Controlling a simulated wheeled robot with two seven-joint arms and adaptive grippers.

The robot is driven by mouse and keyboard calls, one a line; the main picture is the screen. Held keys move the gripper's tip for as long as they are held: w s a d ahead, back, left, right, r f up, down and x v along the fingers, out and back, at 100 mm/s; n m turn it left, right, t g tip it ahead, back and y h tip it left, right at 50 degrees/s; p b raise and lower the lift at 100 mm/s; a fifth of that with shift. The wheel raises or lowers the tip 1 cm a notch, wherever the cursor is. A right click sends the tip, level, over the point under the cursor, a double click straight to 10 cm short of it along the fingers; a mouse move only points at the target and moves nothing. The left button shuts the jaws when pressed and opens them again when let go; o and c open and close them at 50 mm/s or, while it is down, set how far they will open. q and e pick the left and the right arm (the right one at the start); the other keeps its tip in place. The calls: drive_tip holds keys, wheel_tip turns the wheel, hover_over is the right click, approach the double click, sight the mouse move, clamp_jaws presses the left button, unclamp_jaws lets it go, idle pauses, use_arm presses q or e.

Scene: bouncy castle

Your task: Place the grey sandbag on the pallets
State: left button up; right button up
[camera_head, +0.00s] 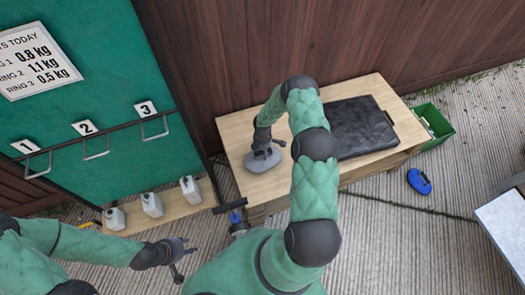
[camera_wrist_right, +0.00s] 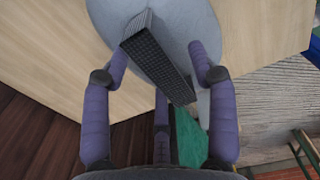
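The grey sandbag (camera_head: 258,163) lies on the left part of a light wooden platform (camera_head: 237,130). In the right wrist view the sandbag (camera_wrist_right: 200,25) is rounded, with a dark woven strap (camera_wrist_right: 155,55) across it. My right gripper (camera_head: 265,150) is over the sandbag. In the wrist view its fingers (camera_wrist_right: 162,62) are spread on either side of the strap, with gaps; I cannot tell whether the tips touch the bag. My left gripper (camera_head: 184,256) is open and empty, low at the left, apart from the sandbag. I cannot clearly identify separate pallets.
A flat black slab (camera_head: 352,127) lies on the platform's right part. Several grey-white jugs (camera_head: 152,205) stand on a low wooden shelf before a green board (camera_head: 100,60). A green crate (camera_head: 437,128), a blue object (camera_head: 419,181) and a pale table (camera_head: 506,225) are at right.

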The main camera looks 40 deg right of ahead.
drive_tip(key=shift+r, duration=0.4)
wheel_tip(320, 180, up, 11)
drive_tip(key=p, duration=0.4)
drive_tip(key=shift+r, duration=0.2)
drive_tip(key=shift+s, duration=0.1)
